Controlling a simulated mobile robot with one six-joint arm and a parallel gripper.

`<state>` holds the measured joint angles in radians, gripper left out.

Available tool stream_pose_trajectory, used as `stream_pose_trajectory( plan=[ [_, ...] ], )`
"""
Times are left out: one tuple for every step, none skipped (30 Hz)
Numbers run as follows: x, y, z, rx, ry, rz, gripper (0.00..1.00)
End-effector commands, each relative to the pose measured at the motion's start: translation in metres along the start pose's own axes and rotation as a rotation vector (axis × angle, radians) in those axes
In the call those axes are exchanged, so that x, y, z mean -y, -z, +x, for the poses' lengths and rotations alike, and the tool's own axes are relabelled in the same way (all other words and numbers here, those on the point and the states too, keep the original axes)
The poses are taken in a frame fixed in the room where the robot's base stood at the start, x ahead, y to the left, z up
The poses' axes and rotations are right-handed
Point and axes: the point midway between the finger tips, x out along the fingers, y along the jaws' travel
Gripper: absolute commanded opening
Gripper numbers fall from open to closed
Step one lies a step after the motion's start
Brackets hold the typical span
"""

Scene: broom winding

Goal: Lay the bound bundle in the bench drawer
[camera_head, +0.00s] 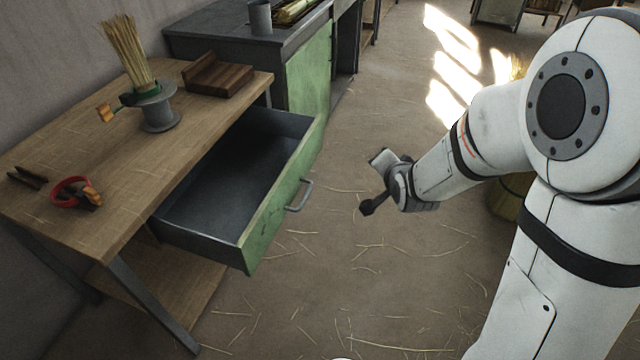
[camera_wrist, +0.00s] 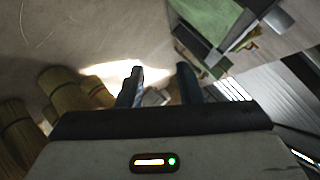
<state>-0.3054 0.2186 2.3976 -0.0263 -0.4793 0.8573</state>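The bundle of straw (camera_head: 126,54) stands upright on the bench in a grey spool-like holder (camera_head: 158,108), with a dark green band near its base. The bench drawer (camera_head: 248,222) is pulled out, with a green front and a grey handle (camera_head: 300,196). Its inside looks empty. My gripper (camera_head: 372,182) is out over the floor to the right of the drawer, apart from the drawer and the bundle. In the wrist view its two fingers (camera_wrist: 160,86) are apart with nothing between them.
A second bench with a green panel (camera_head: 309,72) carries a grey cup (camera_head: 260,17). The straw-strewn floor between drawer and arm is open.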

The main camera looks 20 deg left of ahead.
Motion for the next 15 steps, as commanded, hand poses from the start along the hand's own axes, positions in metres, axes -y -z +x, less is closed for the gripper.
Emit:
stream_pose_trajectory(
  plan=[
    [-0.009, -0.032, 0.034, -0.004, 0.065, 0.054, 0.32],
    [-0.008, -0.043, 0.046, -0.011, 0.110, 0.091, 0.32],
    [-0.006, -0.059, 0.062, -0.015, 0.170, 0.144, 0.32],
    [-0.005, -0.071, 0.072, -0.017, 0.216, 0.184, 0.32],
    [-0.004, -0.084, 0.083, -0.016, 0.262, 0.226, 0.32],
    [-0.003, -0.101, 0.095, -0.010, 0.325, 0.281, 0.32],
    [-0.003, -0.114, 0.102, -0.003, 0.370, 0.322, 0.32],
    [-0.004, -0.127, 0.109, 0.006, 0.414, 0.365, 0.32],
    [-0.004, -0.143, 0.117, 0.020, 0.471, 0.419, 0.32],
    [-0.005, -0.155, 0.122, 0.033, 0.512, 0.457, 0.32],
    [-0.006, -0.165, 0.126, 0.046, 0.550, 0.495, 0.32],
    [-0.007, -0.179, 0.129, 0.065, 0.597, 0.541, 0.32],
    [-0.008, -0.188, 0.131, 0.078, 0.629, 0.573, 0.32],
    [-0.009, -0.195, 0.133, 0.091, 0.658, 0.603, 0.32],
    [-0.010, -0.205, 0.134, 0.108, 0.692, 0.638, 0.32]
  ],
)
